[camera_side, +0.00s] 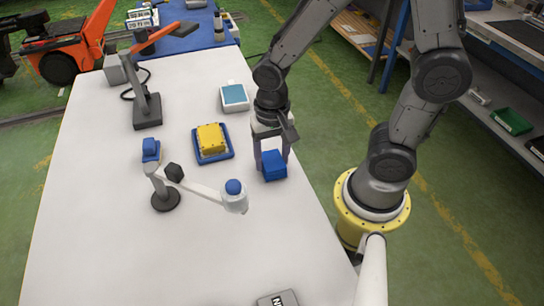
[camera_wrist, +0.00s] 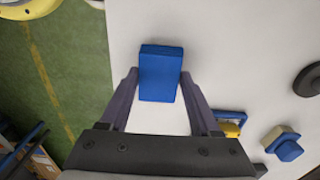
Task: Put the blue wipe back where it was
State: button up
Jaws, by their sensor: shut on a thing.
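The blue wipe (camera_side: 274,166) is a small blue block in the side view. My gripper (camera_side: 271,155) points down and is shut on it, near the table's right edge. In the wrist view the wipe (camera_wrist: 160,72) sits between the two fingertips. I cannot tell whether its underside touches the table. Its original place is not marked in these frames.
A yellow block (camera_side: 211,138) lies in a blue tray (camera_side: 228,158) to the left. A white jointed arm on a dark round base (camera_side: 165,198), a teal-topped white box (camera_side: 234,96) and a grey stand (camera_side: 147,112) are on the white table (camera_side: 90,230). The front left is clear.

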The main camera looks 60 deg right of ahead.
aim_at(272, 161)
jog(key=shift+f, duration=0.3)
jog(key=o, duration=1.2)
notch_tip(272, 161, up, 12)
jog(key=s+d+r+n+t, duration=0.3)
jog(key=s+r+n+t, duration=0.2)
jog(key=s+n, duration=0.2)
jog(key=shift+d+n+t, duration=0.3)
jog(key=shift+n, duration=0.7)
jog(key=shift+r, duration=0.1)
